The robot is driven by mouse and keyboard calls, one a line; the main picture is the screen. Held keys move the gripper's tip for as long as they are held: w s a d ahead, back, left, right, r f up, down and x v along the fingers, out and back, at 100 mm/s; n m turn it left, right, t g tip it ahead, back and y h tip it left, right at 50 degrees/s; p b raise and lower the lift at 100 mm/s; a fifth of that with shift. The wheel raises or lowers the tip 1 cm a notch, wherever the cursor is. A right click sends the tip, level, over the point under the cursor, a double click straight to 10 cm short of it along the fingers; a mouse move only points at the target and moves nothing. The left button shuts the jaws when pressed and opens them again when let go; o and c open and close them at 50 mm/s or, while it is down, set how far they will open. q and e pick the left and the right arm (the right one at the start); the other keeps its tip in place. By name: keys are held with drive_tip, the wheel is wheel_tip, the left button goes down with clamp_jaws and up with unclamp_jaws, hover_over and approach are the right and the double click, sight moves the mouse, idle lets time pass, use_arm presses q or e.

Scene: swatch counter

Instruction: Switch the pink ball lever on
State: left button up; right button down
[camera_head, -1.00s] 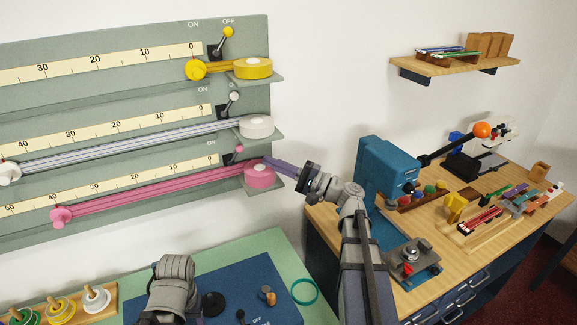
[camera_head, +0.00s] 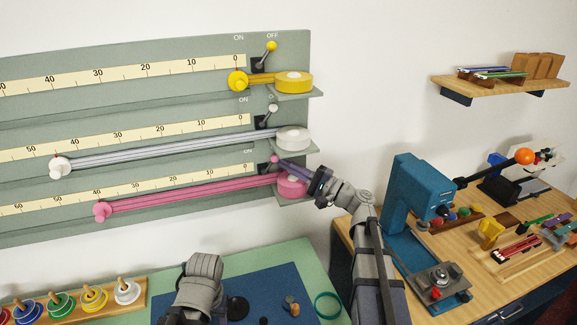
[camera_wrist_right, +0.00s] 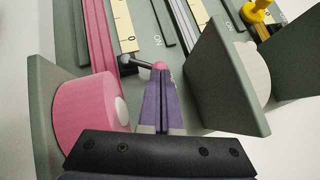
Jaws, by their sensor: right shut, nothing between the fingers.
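The pink ball lever (camera_head: 274,159) is on the lowest rail of the grey-green wall panel, above the pink spool (camera_head: 292,186). In the head view its ball leans right, away from the ON label (camera_head: 248,152). In the right wrist view the pink ball (camera_wrist_right: 160,66) shows at the end of a dark stem. My right gripper (camera_head: 281,164) is shut and empty. Its purple fingertips (camera_wrist_right: 162,76) are right at the ball, on its right side in the head view; contact is unclear. My left arm shows at the bottom, but its gripper is out of sight.
A yellow lever (camera_head: 271,46) and a white lever (camera_head: 272,108) sit higher on the panel. The white spool (camera_head: 293,138) and its shelf are just above my right gripper. A blue press (camera_head: 415,195) stands on the workbench at right.

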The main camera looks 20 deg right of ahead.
use_arm(q)
drive_tip(key=shift+r+p, duration=0.5)
drive_tip(key=shift+r, duration=0.05)
use_arm(e)
drive_tip(key=shift+r, duration=0.2)
use_arm(q)
drive_tip(key=shift+r, duration=0.2)
use_arm(e)
drive_tip(key=shift+a+r+n+g, duration=0.1)
drive_tip(key=shift+n+g, duration=0.2)
drive_tip(key=shift+a+r+n+h+p, duration=0.15)
drive_tip(key=shift+r+n+h+p, duration=0.15)
drive_tip(key=shift+p, duration=0.6)
use_arm(q)
drive_tip(key=shift+r+p, duration=0.65)
drive_tip(key=shift+r, duration=0.75)
use_arm(e)
drive_tip(key=shift+a+r, duration=0.65)
drive_tip(key=shift+a, duration=0.2)
drive_tip(key=shift+s, duration=0.15)
